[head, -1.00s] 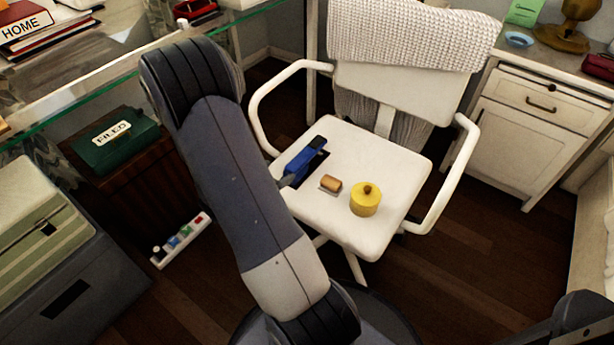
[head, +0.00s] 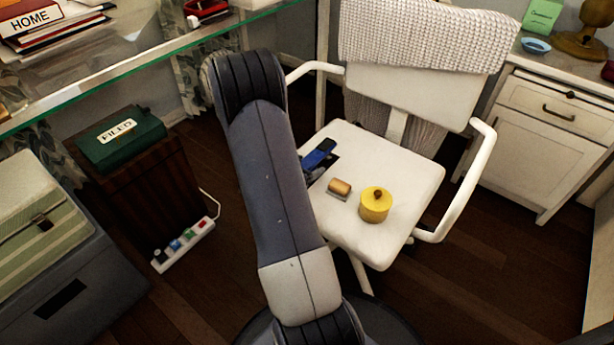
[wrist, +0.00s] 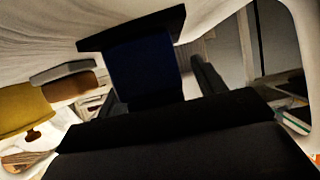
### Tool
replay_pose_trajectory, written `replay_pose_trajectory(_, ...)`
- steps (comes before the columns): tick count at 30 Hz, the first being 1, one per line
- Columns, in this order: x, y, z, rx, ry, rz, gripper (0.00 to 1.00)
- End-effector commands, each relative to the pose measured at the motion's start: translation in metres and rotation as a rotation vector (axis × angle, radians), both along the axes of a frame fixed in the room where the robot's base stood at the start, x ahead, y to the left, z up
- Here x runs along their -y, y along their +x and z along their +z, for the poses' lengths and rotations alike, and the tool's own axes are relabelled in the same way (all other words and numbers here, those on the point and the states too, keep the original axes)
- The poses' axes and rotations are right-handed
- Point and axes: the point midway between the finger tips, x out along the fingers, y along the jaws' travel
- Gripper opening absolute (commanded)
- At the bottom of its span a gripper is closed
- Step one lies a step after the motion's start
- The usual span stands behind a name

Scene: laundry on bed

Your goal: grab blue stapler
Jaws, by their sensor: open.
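The blue stapler (head: 319,156) lies on the white chair seat (head: 395,160), toward its left side, partly hidden by my arm in the head view. In the wrist view, the stapler (wrist: 146,70) is a dark blue block close in front, with a dark edge across its top. My gripper (wrist: 158,88) is open, with a dark finger on either side of the stapler. I cannot tell whether either finger touches it. In the head view, my arm hides most of the gripper.
A wooden-handled stamp (head: 339,188) and a yellow round pot (head: 375,205) sit on the seat near the stapler. White armrests (head: 468,185) flank the seat. A knitted blanket (head: 425,38) hangs over the backrest. A glass desk edge (head: 150,65) runs along the left.

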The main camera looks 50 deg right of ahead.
Motion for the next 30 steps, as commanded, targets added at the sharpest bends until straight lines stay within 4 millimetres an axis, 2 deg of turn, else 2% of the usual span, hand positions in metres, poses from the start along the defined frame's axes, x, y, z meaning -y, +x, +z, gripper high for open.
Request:
replay_pose_trajectory(8,0.0025,0.0004,-0.0008,-0.001,0.001,0.001,0.65)
replay_pose_trajectory(30,0.0023,0.0005,-0.0009,-0.001,0.001,0.001,0.04)
